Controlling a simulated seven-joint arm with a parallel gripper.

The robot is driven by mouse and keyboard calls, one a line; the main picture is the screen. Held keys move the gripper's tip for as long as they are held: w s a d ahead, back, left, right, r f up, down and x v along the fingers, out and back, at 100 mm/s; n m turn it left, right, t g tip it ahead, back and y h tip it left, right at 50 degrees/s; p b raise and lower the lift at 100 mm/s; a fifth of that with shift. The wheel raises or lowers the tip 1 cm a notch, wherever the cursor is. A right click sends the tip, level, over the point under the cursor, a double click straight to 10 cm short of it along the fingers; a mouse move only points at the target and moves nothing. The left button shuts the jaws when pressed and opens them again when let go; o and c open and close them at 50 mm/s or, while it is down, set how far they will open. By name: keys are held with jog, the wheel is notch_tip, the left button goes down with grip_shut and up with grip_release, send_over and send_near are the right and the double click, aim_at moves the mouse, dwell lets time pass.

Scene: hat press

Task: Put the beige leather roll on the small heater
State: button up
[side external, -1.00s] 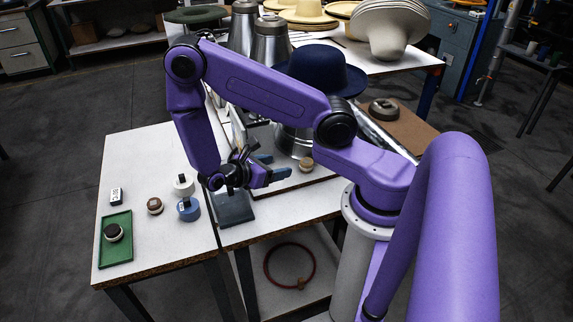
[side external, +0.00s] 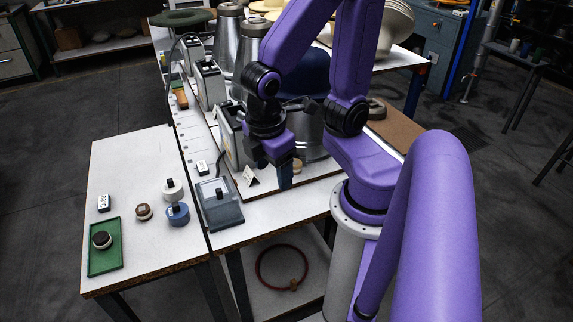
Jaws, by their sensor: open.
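A small beige roll (side external: 297,166), probably the beige leather roll, stands on the pale board beside the large metal cylinder. It is partly hidden behind my gripper. My gripper (side external: 278,172) points down just left of and in front of this roll, with its blue fingers open. I cannot tell whether a finger touches the roll. A low grey-blue device with a dark knob-like piece on top (side external: 220,205), probably the small heater, sits at the table's front left corner.
A folded sign (side external: 250,176) stands between the device and my gripper. The left table holds a brown roll (side external: 143,211), a white piece (side external: 172,190), a blue piece (side external: 178,214) and a green tray (side external: 91,262). Grey boxes (side external: 210,84) line the back.

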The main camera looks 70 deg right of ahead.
jog(key=shift+o, duration=0.5)
jog(key=s+r+y, duration=0.1)
jog(key=s+a+r+y, duration=0.1)
jog(key=s, duration=0.1)
jog(key=shift+s+r, duration=0.15)
jog(key=shift+s, duration=0.05)
jog(key=w+a+f+m, duration=0.2)
jog(key=w+m, duration=0.2)
jog(key=w, duration=0.6)
jog(key=w+d+f+m+t, duration=0.1)
jog(key=w+d+f+m, duration=0.15)
jog(key=w, duration=0.35)
jog(key=w+d+f+m+t, duration=0.1)
jog(key=w+f+m+t, duration=0.1)
jog(key=w+m, duration=0.3)
jog(key=m+h, duration=0.6)
jog(key=m, duration=0.8)
send_over(295, 163)
jog(key=s+a, duration=0.2)
jog(key=a, duration=0.2)
notch_tip(295, 163, down, 8)
jog(key=f, duration=0.1)
jog(key=shift+x, duration=3.4)
